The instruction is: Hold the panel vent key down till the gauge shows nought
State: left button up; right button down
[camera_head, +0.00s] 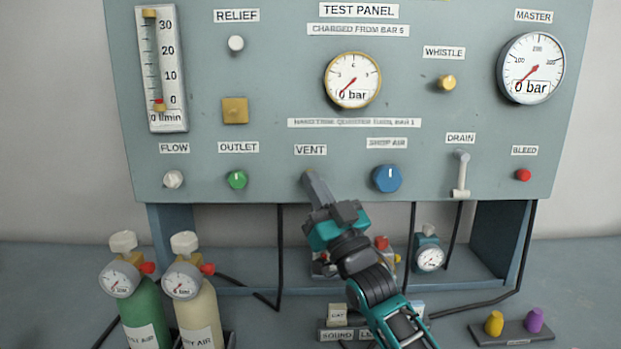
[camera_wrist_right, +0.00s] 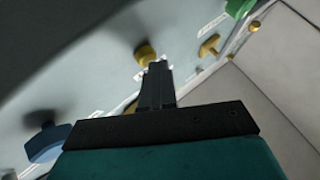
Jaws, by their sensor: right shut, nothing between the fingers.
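My right gripper (camera_head: 312,178) is shut and empty, its fingertips at the panel just under the VENT label (camera_head: 310,149). The fingers hide the vent key in the head view. In the right wrist view a yellow knob, seemingly the vent key (camera_wrist_right: 145,53), is right at the tips of the shut fingers (camera_wrist_right: 157,70). I cannot tell whether it is touched or pressed in. The round gauge (camera_head: 352,80) in the middle of the panel reads 0 bar, its needle pointing lower left. My left gripper is not in view.
A blue SHOP AIR knob (camera_head: 387,178) is close right of my gripper, a green OUTLET button (camera_head: 237,180) farther left. The MASTER gauge (camera_head: 531,68) reads 0 bar. Green (camera_head: 147,318) and cream (camera_head: 196,312) cylinders stand front left. Yellow and purple plugs (camera_head: 535,320) stand front right.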

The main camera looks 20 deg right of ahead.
dwell(0.8)
jog(key=shift+s+a+f+p, duration=0.1)
jog(key=shift+s+a+p, duration=0.15)
jog(key=shift+s+p, duration=0.45)
jog(key=shift+s, duration=0.15)
jog(key=s+p, duration=0.1)
jog(key=s, duration=0.1)
jog(key=s+a, duration=0.1)
jog(key=s, duration=0.2)
jog(key=shift+a+p, duration=0.2)
jog(key=shift+p, duration=0.2)
